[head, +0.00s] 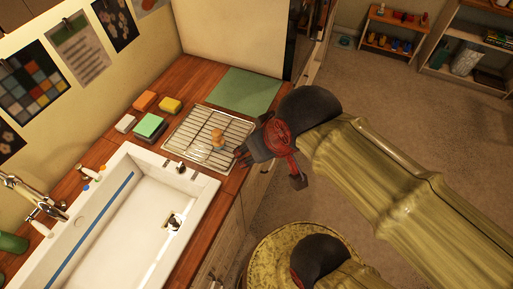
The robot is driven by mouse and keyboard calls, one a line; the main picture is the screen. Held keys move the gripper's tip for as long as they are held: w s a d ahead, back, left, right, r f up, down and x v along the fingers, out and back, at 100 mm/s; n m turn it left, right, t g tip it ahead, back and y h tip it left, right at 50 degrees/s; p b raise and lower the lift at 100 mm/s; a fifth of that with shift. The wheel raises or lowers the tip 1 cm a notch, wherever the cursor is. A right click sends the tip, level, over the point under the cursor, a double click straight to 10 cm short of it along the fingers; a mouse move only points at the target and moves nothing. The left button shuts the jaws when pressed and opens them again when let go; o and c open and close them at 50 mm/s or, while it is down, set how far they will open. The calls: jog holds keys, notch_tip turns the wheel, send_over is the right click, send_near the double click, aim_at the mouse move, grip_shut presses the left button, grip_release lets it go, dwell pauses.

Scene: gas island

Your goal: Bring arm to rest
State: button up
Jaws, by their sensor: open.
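My gripper (240,157) is at the end of my arm, which comes in from the right. It is dark with red parts, and its fingers are open at the right edge of the wire rack (190,140). A small orange-brown object (217,138) stands on the rack, a little left of the fingertips and apart from them. I cannot tell exactly what the object is. The fingers look empty.
A white sink (135,215) with a tap (30,195) is at the lower left. Several sponges (150,126) lie left of the rack, and a green mat (245,90) lies behind it. Shelves (392,33) stand at the upper right.

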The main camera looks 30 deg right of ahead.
notch_tip(320, 180, down, 8)
jog(key=b, duration=0.8)
